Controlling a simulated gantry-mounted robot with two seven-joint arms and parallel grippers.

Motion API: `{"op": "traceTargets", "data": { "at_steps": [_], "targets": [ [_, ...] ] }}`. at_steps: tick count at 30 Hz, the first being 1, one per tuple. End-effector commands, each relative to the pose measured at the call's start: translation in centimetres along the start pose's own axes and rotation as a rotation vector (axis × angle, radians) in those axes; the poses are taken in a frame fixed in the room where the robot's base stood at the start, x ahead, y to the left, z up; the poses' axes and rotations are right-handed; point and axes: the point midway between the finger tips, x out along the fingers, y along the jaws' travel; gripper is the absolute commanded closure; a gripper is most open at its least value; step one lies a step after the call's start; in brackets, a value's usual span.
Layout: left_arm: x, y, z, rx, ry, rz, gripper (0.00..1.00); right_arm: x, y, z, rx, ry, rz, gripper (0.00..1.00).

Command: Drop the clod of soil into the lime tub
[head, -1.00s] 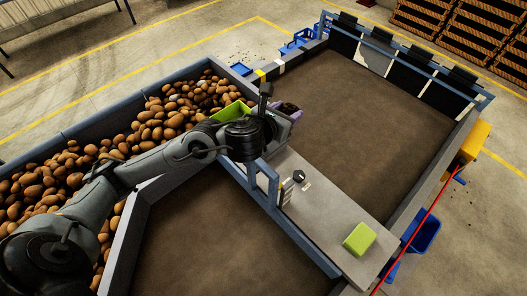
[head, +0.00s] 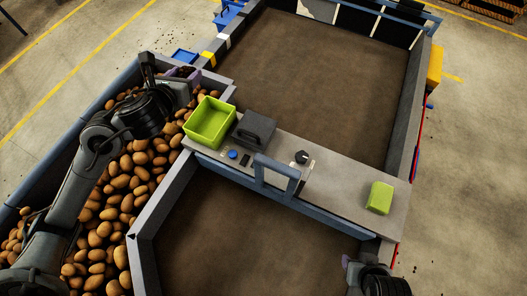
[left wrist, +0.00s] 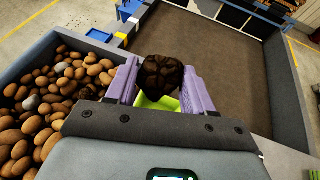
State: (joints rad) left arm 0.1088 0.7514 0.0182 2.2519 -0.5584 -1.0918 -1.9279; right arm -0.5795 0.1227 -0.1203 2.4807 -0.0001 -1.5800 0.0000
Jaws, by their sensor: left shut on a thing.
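The lime tub (head: 203,138) is open-topped and stands at the left end of the grey bench, beside the potato bin. My left gripper (head: 184,73) is up and to the left of the tub in the head view. In the left wrist view, its purple fingers are shut on the dark brown, lumpy clod of soil (left wrist: 162,75). The clod is held in the air, and part of the lime tub (left wrist: 152,102) shows behind it. My right gripper (head: 352,268) is only partly in view at the lower right; its jaws cannot be made out.
A bin of potatoes (head: 125,180) lies under my left arm. On the bench are a dark grey box (head: 254,129), a blue button (head: 232,155), a black knob (head: 302,157) and a lime block-like object (head: 379,198). A blue frame (head: 276,172) stands up at the bench edge.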

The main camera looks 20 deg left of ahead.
Motion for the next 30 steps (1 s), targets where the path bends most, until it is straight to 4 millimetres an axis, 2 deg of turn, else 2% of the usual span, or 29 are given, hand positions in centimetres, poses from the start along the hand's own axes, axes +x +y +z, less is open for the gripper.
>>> {"op": "traceTargets", "data": {
  "at_steps": [1,3,12,27,28,30],
  "targets": [
    [0.4,0.0,-0.9,-0.004,0.0,0.0,0.79,0.9,0.1,0.3,-0.002,-0.001,0.003,0.51],
    [0.7,0.0,-1.6,-0.004,0.0,0.0,0.79,1.6,0.1,0.6,-0.003,-0.001,0.004,0.51],
    [1.7,0.0,-4.0,-0.003,0.001,0.001,0.79,3.9,0.0,1.3,-0.002,-0.002,0.003,0.51],
    [1.9,0.0,-4.5,-0.002,0.0,0.001,0.79,4.3,-0.3,1.4,0.007,-0.001,-0.005,0.51],
    [1.9,0.0,-4.5,-0.002,0.0,0.001,0.43,4.3,-0.3,1.4,0.007,-0.001,-0.005,0.51],
    [1.9,0.0,-4.5,-0.002,0.0,0.001,0.32,4.3,-0.3,1.4,0.007,-0.001,-0.005,0.51]
  ]
}}
